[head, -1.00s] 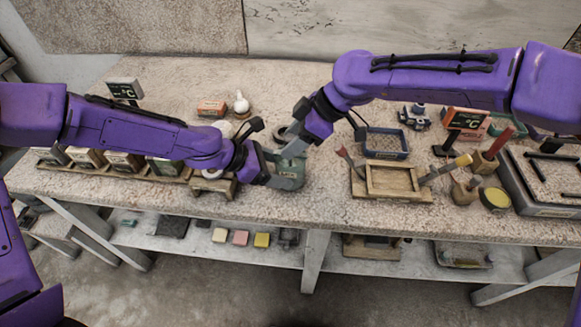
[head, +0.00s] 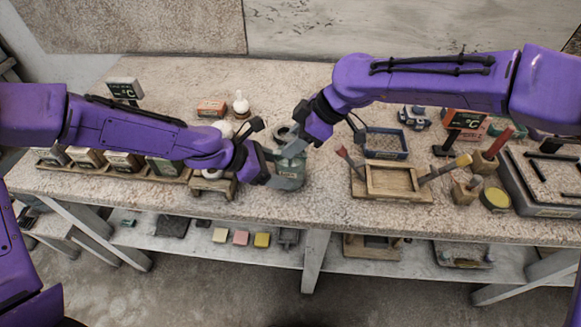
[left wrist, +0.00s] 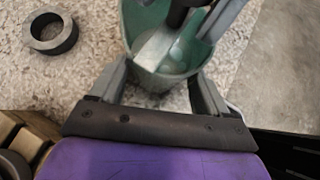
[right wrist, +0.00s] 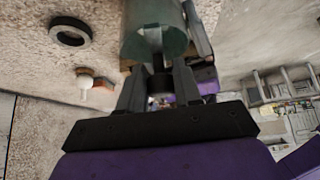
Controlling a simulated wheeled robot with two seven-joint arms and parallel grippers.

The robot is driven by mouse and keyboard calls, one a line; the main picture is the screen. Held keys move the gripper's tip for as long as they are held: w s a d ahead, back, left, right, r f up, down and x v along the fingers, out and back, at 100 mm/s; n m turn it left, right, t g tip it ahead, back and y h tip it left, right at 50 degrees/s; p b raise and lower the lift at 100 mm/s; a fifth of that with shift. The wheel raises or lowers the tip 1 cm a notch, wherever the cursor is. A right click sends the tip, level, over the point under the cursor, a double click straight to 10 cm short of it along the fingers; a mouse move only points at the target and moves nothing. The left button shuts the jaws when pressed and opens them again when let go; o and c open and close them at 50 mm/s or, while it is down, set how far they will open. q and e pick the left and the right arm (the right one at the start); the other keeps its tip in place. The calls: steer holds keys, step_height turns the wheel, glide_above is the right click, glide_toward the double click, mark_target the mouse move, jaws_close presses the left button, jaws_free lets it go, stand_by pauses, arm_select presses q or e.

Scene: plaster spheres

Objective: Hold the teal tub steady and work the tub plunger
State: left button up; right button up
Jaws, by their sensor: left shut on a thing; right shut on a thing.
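The teal tub (head: 290,180) stands upright on the bench, near its front edge. My left gripper (head: 270,168) is shut on the tub's left side; in the left wrist view its fingers reach both sides of the tub (left wrist: 150,78). My right gripper (head: 298,143) is over the tub's mouth, shut on the tub plunger. The dark plunger grip (right wrist: 160,83) shows between its fingers in the right wrist view, with the tub (right wrist: 150,40) beyond. The plunger's lower end is hard to make out inside the tub.
A grey ring (left wrist: 51,32) lies on the bench behind the tub. A wooden tray (head: 392,181) and a blue mesh basket (head: 386,143) stand to the right. A small wooden stand (head: 213,185) and a row of boxes (head: 122,161) are to the left.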

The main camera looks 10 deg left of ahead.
steer(key=shift+r, duration=2.15)
steer(key=shift+f, duration=0.1)
